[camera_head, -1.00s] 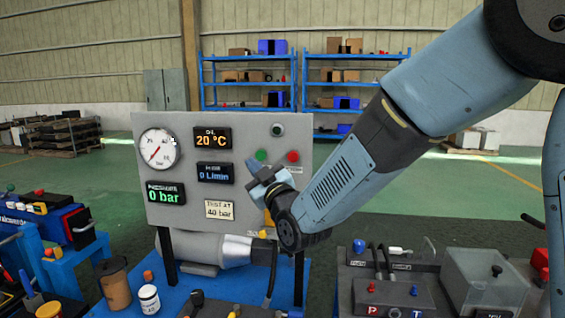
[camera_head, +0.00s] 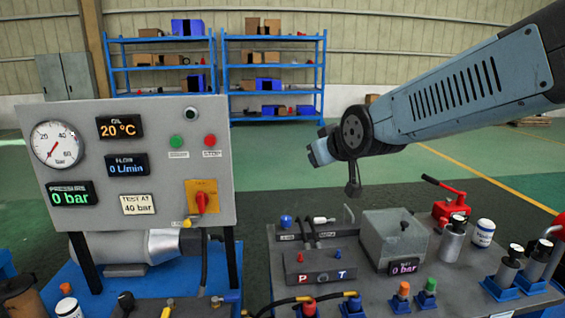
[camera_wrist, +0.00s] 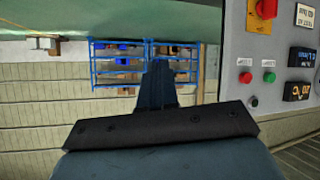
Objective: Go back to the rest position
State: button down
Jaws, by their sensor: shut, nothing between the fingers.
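My gripper (camera_head: 320,151) hangs in the air right of the grey gauge panel (camera_head: 106,168), with a gap between them in the picture. Its fingers point left and look shut and empty. In the wrist view my gripper (camera_wrist: 158,85) shows as dark closed fingers, with nothing held. The panel carries a pressure dial, a display reading 20 °C, 0 L/min and 0 bar displays, a green button (camera_head: 177,141), a red button (camera_head: 210,140) and a red knob on a yellow plate (camera_head: 202,200). The panel also shows upside down in the wrist view (camera_wrist: 236,50).
Below my arm is a bench with a grey box (camera_head: 397,236) reading 0 bar, a P and T block (camera_head: 318,268), a red hand pump (camera_head: 449,207) and several fittings. Blue shelves (camera_head: 272,75) stand far behind. Green floor between is clear.

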jog(key=s+d+f+m+g+h, duration=0.2)
jog(key=s+d+m, duration=0.1)
jog(key=s+d, duration=0.4)
jog(key=s+d+f+m+g+h, duration=0.2)
jog(key=s+d, duration=0.6)
jog(key=s, duration=0.4)
jog(key=shift+s+d+m+g, duration=0.25)
jog(key=shift+m+g, duration=0.35)
jog(key=shift+g, duration=0.2)
jog(key=shift+a+f, duration=0.1)
jog(key=shift+a, duration=0.05)
